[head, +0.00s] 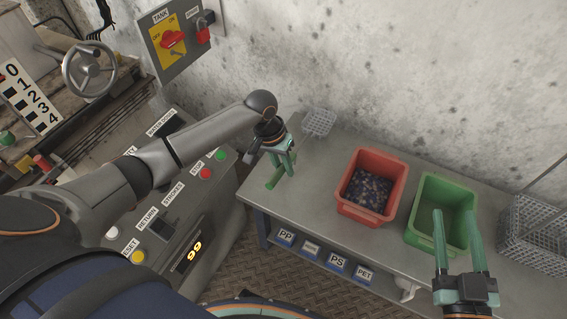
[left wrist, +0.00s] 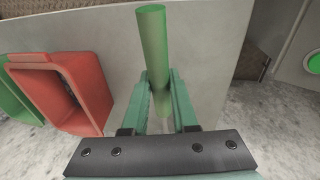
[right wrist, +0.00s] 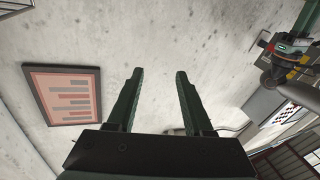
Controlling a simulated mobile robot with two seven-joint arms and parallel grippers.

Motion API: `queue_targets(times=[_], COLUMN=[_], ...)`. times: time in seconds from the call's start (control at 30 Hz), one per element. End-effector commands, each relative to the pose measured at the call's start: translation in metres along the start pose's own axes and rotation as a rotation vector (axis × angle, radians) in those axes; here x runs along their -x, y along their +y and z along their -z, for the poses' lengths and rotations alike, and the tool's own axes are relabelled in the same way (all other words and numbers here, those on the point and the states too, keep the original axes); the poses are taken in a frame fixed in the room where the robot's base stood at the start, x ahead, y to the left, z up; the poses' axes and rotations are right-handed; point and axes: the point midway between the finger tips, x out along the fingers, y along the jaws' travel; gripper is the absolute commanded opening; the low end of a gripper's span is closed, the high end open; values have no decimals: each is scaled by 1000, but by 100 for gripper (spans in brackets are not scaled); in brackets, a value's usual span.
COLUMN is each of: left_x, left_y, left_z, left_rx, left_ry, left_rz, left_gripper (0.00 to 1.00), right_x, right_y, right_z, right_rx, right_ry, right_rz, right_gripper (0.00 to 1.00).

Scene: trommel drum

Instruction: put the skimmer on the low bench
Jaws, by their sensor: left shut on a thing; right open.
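The skimmer has a green handle (left wrist: 152,40) and a pale wire-mesh head (head: 319,122). My left gripper (head: 283,163) is shut on the handle, at the left end of the grey metal bench (head: 300,190). The handle's end sticks out toward the bench's front edge, and the mesh head lies toward the wall. I cannot tell whether the skimmer touches the bench top. In the left wrist view the handle passes between the fingers (left wrist: 160,105).
A red tub (head: 367,215) of dark granules and a green tub (head: 418,236) stand on the bench. A wire basket (head: 530,240) is at the right. A control console (head: 195,210) stands left of the bench. The wall runs behind. Bare bench top lies left of the red tub.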

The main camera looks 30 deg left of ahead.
Motion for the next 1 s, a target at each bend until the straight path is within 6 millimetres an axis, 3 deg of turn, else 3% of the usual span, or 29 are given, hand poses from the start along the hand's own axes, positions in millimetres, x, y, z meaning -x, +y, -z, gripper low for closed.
queue_targets(times=[0.43,1.0], left_x=[-27,-30], left_y=[-5,-6], left_z=[-2,-2], left_rx=[-1,-1], left_ry=[0,1], left_rz=[-1,-1], left_gripper=[0,0], right_x=[0,1], right_y=[3,3], right_z=[45,52], right_rx=[53,61], right_ry=[182,207], right_rz=[-1,0], right_gripper=[51,51])
